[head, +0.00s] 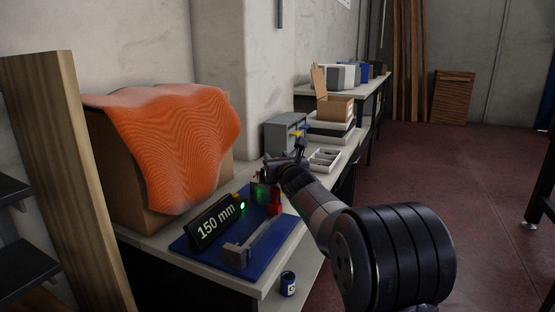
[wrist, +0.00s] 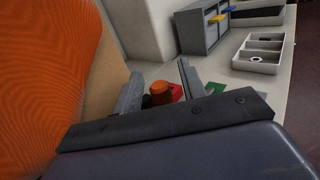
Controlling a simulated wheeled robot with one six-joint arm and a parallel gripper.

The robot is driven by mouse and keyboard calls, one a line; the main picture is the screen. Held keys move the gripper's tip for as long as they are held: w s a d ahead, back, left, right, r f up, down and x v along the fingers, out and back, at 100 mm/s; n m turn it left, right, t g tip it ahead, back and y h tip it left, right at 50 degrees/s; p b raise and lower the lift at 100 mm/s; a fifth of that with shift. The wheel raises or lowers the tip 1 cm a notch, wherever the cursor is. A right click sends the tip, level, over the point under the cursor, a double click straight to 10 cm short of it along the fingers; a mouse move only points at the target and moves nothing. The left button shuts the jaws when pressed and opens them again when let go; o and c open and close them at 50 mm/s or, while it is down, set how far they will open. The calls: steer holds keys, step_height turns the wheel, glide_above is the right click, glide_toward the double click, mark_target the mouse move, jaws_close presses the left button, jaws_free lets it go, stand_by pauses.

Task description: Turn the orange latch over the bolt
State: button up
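My gripper (wrist: 162,88) has its two fingers apart. A short orange cylindrical piece (wrist: 160,92) shows between them in the wrist view, with space at its sides; I cannot tell whether it is the latch. In the head view my gripper (head: 280,163) is above the far end of the blue mat (head: 191,248), near a red block (head: 275,209). I cannot make out the bolt; the wrist housing hides the lower wrist view.
A black "150 mm" sign (head: 217,222) and a grey bar with end block (head: 237,256) are on the mat. A box draped in orange cloth (head: 190,140) stands left. A grey drawer cabinet (head: 285,133) and white tray (head: 324,159) are beyond.

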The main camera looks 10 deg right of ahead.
steer(key=s, duration=1)
steer(key=shift+s+d, duration=0.4)
steer(key=shift+d, duration=0.05)
steer(key=shift+f, duration=0.1)
